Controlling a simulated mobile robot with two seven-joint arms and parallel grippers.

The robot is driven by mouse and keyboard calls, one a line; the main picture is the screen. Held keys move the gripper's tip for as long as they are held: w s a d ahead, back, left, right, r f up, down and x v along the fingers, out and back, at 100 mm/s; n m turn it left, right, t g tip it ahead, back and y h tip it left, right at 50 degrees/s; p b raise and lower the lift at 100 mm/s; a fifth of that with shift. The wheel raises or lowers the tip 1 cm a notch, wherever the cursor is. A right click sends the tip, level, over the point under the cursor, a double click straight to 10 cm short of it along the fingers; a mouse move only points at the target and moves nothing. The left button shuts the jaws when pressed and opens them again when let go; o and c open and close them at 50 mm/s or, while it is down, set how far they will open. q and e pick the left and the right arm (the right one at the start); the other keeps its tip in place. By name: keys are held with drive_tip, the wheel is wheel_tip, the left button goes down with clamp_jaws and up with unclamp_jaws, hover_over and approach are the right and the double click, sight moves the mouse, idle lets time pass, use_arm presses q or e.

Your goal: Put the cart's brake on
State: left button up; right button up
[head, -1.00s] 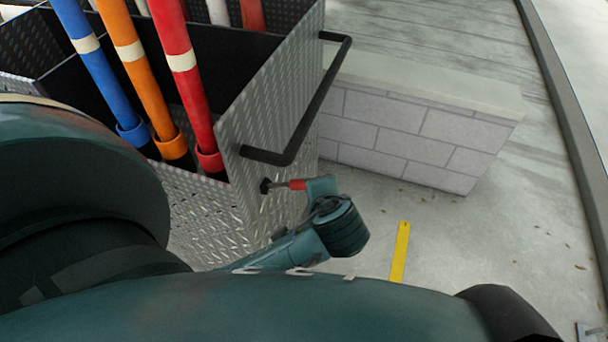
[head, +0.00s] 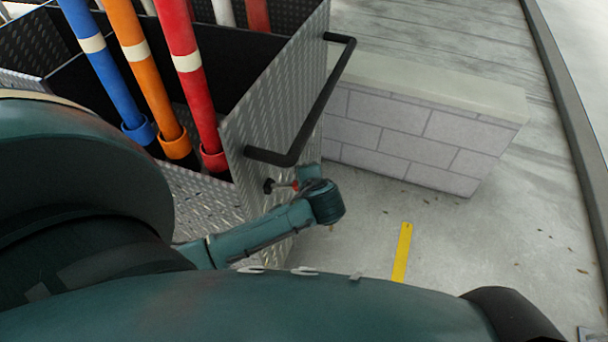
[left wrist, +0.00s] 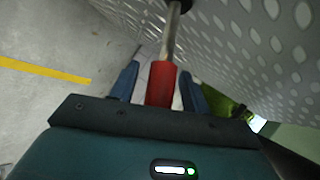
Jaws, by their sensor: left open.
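The cart (head: 250,90) is a diamond-plate metal bin with a black push handle (head: 318,105). Its brake lever (head: 282,184) sticks out from the plate below the handle, with a black pivot, a metal rod and a red grip. In the left wrist view the red grip (left wrist: 161,84) lies between the two blue fingers of my left gripper (left wrist: 160,84), with visible gaps on both sides. The jaws are open around it. In the head view my left arm's end is beside the lever and hides part of the red grip. My right gripper is not in view.
Blue, orange and red poles (head: 190,75) stand in the cart. A low block wall (head: 400,130) stands behind and to the right. A yellow floor strip (head: 402,252) lies on open concrete. A kerb (head: 570,110) runs along the far right.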

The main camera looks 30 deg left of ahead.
use_arm(q)
drive_tip(key=shift+a+f, duration=0.1)
drive_tip(key=shift+c, duration=0.2)
clamp_jaws()
idle(0.5)
